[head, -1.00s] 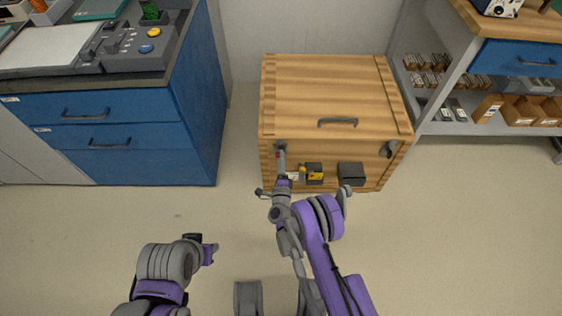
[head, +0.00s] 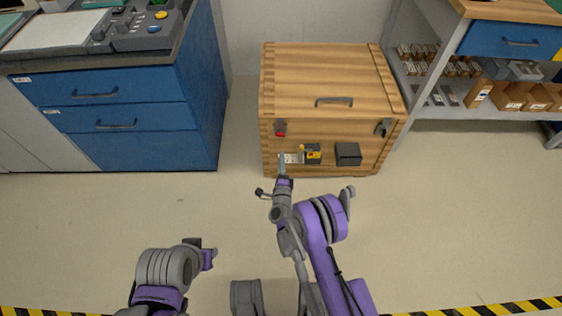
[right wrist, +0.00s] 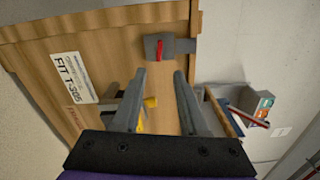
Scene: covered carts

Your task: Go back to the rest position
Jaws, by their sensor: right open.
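My right gripper (head: 282,163) is in front of the wooden crate (head: 285,90) in the head view, pointing at its front face. In the right wrist view its two fingers (right wrist: 157,98) are apart with nothing between them. Behind them show the crate's front (right wrist: 110,45), a dark latch with a red part (right wrist: 168,47) and a white label (right wrist: 68,77). My left arm shows at the lower left of the head view; its gripper's fingers cannot be made out.
A blue drawer cabinet (head: 170,115) with a control panel on top stands at the left. A shelf unit (head: 445,100) with several small boxes stands at the right. Open floor (head: 450,220) lies in front of the crate. Yellow-black tape (head: 490,309) runs along the bottom edge.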

